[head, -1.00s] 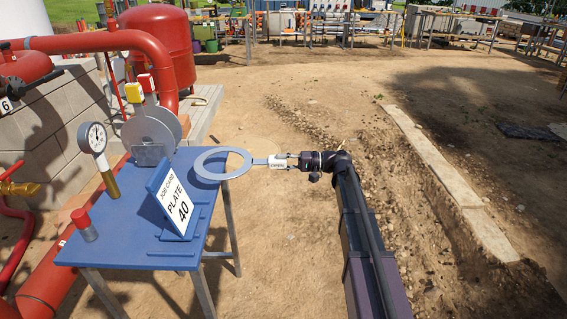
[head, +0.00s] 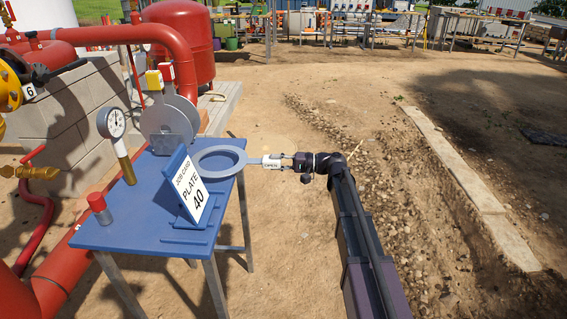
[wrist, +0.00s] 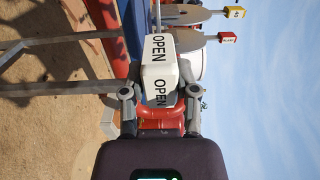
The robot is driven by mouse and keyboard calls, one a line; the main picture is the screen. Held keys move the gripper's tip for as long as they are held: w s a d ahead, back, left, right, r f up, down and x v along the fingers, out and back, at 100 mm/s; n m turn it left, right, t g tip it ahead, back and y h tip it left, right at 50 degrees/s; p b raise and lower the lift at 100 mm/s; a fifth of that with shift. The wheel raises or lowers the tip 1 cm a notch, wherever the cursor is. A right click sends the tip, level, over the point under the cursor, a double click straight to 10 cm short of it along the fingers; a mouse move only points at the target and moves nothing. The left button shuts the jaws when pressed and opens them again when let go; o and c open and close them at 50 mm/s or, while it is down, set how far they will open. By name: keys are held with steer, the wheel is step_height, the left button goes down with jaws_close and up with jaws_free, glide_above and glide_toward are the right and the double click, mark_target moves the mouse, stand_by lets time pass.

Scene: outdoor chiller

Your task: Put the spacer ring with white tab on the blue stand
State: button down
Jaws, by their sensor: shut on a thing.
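The spacer ring (head: 235,172) is a flat grey ring with a handle ending in a white tab (head: 271,161). In the wrist view the tab (wrist: 160,75) reads OPEN. My gripper (head: 285,161) is shut on the tab end, with a finger on each side of it. The ring extends left of my gripper and overlaps the back right corner of the blue stand (head: 125,233), a table-like top on grey legs, in the head view. I cannot tell the gap between ring and top.
On the blue stand are a job card (head: 192,188) reading PLATE 40, a red-capped cylinder (head: 99,208), a gauge (head: 112,125) and upright grey discs (head: 172,122) with yellow and red tabs. Red pipes (head: 60,285) run at left. Open dirt ground lies right.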

steer(key=shift+a+f+b, duration=0.2)
steer(key=shift+a+f, duration=0.05)
steer(key=shift+a, duration=0.3)
steer(key=shift+a+f+b, duration=0.15)
steer(key=shift+a+f, duration=0.05)
steer(key=shift+a, duration=0.35)
steer(key=shift+f+b, duration=0.95)
steer(key=shift+c, duration=1.5)
jaws_free()
steer(key=o, duration=0.3)
steer(key=shift+d, duration=0.1)
